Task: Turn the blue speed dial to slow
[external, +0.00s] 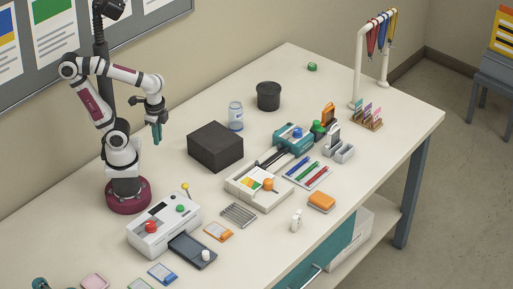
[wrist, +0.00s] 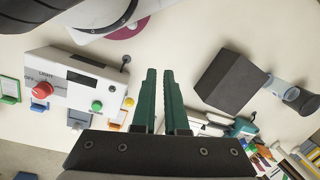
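A blue round knob (external: 297,131) sits on top of a small teal machine (external: 286,141) near the middle of the table in the external view; its markings are too small to read. The teal machine shows at the right of the wrist view (wrist: 243,128), where I cannot make out the knob. My gripper (external: 157,132) hangs high above the table beside my base, well left of and apart from the machine. In the wrist view its teal fingers (wrist: 160,72) point forward with a narrow gap between them and nothing in it.
A white control box (external: 165,224) has a red knob and green button. A dark block (external: 215,146), a jar (external: 236,116) and a black cup (external: 268,96) stand behind the machine.

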